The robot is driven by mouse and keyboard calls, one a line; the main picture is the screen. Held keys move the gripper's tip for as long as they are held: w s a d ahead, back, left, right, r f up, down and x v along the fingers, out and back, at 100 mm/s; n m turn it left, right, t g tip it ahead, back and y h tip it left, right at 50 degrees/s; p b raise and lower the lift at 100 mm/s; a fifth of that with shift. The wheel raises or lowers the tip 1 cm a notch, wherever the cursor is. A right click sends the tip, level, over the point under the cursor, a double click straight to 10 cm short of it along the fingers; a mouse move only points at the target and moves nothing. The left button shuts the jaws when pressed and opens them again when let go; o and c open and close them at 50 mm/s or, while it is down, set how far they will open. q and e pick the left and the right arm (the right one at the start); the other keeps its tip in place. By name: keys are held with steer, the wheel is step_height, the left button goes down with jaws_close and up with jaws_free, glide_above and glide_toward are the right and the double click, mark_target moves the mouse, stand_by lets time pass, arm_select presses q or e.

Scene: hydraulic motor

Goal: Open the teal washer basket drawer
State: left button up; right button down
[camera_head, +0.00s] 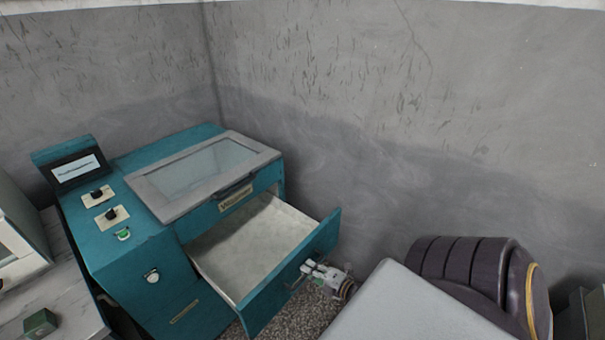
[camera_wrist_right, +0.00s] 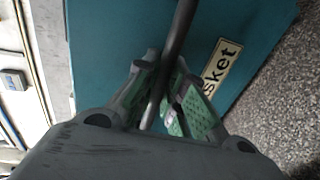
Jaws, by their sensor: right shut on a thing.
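The teal washer (camera_head: 140,235) stands at the left in the head view. Its basket drawer (camera_head: 262,240) is pulled well out, and its pale interior shows empty. The drawer's teal front also fills much of the right wrist view (camera_wrist_right: 110,45), with a label reading "sket" (camera_wrist_right: 220,68). My right gripper (camera_head: 312,272) is at the outer face of the drawer front. In the right wrist view its fingers (camera_wrist_right: 163,100) are shut around the dark bar handle (camera_wrist_right: 180,35). My left gripper is not in view.
A grey lid with a window (camera_head: 205,170) lies closed on the washer top. A small screen (camera_head: 76,168), knobs and a green button (camera_head: 123,234) are at its left. A pale counter (camera_head: 60,290) with a small green box (camera_head: 40,323) stands further left. Speckled floor (camera_head: 300,315) shows below the drawer.

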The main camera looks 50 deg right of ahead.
steer(key=s+p, duration=0.1)
steer(key=s, duration=0.4)
steer(key=shift+d+f, duration=0.1)
steer(key=shift+d, duration=0.05)
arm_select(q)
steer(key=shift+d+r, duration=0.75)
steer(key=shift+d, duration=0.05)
arm_select(e)
steer(key=c, duration=1.5)
jaws_free()
steer(key=shift+s, duration=0.1)
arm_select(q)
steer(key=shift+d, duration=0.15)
arm_select(e)
steer(key=shift+v, duration=5.95)
steer(key=shift+d, duration=0.1)
